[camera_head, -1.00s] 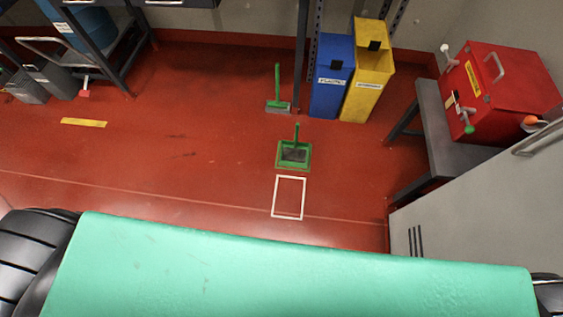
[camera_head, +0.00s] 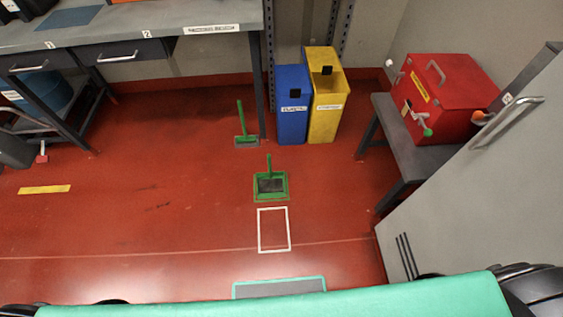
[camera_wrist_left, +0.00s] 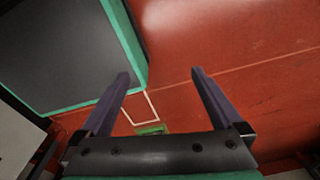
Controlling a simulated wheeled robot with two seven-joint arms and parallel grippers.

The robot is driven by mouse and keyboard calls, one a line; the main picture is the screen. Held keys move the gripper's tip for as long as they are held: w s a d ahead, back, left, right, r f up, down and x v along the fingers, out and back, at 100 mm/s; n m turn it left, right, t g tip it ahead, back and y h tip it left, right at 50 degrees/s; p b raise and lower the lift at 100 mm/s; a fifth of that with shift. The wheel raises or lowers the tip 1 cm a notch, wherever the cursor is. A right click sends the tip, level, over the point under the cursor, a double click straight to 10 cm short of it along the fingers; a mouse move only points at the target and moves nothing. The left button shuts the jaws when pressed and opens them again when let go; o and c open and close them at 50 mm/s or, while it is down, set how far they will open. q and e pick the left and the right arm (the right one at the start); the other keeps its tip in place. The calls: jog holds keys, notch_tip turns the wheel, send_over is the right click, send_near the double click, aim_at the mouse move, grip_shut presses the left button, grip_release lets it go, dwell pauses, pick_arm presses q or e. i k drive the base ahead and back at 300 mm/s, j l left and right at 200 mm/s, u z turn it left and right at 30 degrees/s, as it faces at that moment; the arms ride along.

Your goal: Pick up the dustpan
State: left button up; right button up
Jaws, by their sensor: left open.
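The green dustpan (camera_head: 270,186) stands on the red floor with its handle upright, inside a green outlined square, in the head view. A green piece (camera_wrist_left: 152,129) low between the fingers in the left wrist view may be part of it or its outline; I cannot tell. My left gripper (camera_wrist_left: 160,73) is open and empty in the left wrist view, with both dark fingers apart. It touches nothing. Neither gripper shows in the head view.
A white floor rectangle (camera_head: 273,230) lies in front of the dustpan. A green brush (camera_head: 245,139) stands behind it. Blue (camera_head: 292,105) and yellow (camera_head: 325,95) bins stand behind. A red box (camera_head: 445,95) sits on a bench at right. A grey, green-edged panel (camera_head: 280,288) is near me.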

aim_at(269, 184)
jog(key=i+j+z, duration=0.1)
jog(key=j, duration=0.2)
jog(key=i+j+z, duration=0.1)
jog(key=j, duration=0.2)
jog(key=i+j+z, duration=0.1)
jog(key=j, duration=0.25)
jog(key=i+j+z, duration=0.1)
jog(key=i+j, duration=0.1)
jog(key=j, duration=0.1)
